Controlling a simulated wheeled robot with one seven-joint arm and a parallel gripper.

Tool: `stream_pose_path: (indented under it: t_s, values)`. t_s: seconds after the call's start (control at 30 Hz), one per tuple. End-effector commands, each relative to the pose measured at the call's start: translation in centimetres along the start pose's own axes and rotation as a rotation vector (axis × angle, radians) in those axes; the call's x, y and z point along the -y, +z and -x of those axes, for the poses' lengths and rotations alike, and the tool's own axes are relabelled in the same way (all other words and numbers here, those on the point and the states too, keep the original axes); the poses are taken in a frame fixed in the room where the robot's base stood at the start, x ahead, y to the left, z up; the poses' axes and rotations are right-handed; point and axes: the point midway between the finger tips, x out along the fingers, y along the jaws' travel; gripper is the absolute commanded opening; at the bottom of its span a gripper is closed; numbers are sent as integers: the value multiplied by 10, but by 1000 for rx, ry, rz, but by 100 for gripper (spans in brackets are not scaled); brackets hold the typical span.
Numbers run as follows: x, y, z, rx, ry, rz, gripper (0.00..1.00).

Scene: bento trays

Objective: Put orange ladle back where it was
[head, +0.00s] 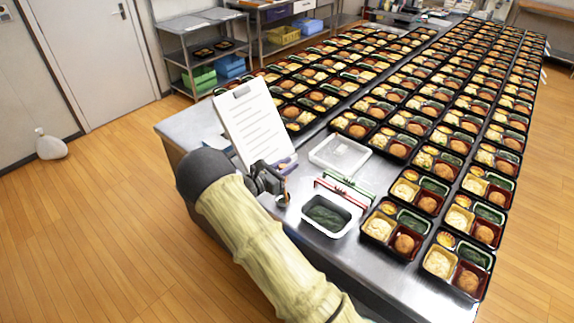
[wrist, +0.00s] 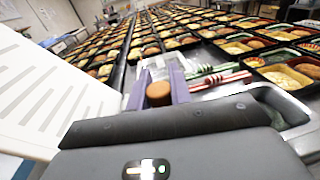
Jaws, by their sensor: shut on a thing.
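My gripper (head: 284,165) is over the near left part of the steel table, just right of the white clipboard (head: 248,122). In the wrist view, its two purple fingers (wrist: 159,92) are shut on the orange ladle (wrist: 158,94), of which only a short round orange-brown end shows between them. A white container with dark green food (head: 305,212) stands to the right of and nearer than the gripper.
Red tongs (head: 341,193) and green tongs (head: 349,186) lie by the green food container. A clear empty-looking tray (head: 340,153) is behind them. Rows of filled bento trays (head: 405,243) cover the right and far parts of the table. A narrow bare strip (head: 190,128) shows at the left edge.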

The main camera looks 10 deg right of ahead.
Motion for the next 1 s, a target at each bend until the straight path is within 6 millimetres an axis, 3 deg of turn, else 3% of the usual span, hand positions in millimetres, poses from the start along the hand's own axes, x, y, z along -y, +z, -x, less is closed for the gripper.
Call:
stream_pose_path:
  t_s: [0.43,0.47,0.53,0.57,0.93,1.0]
  values:
    - [0,-8,0,1,0,-2,0]
    - [0,-7,0,0,0,-2,26]
    - [0,-7,0,0,0,-2,40]
    - [0,-7,0,0,0,-2,42]
    - [0,-2,0,0,0,-2,42]
    - [-1,-5,7,0,2,-1,42]
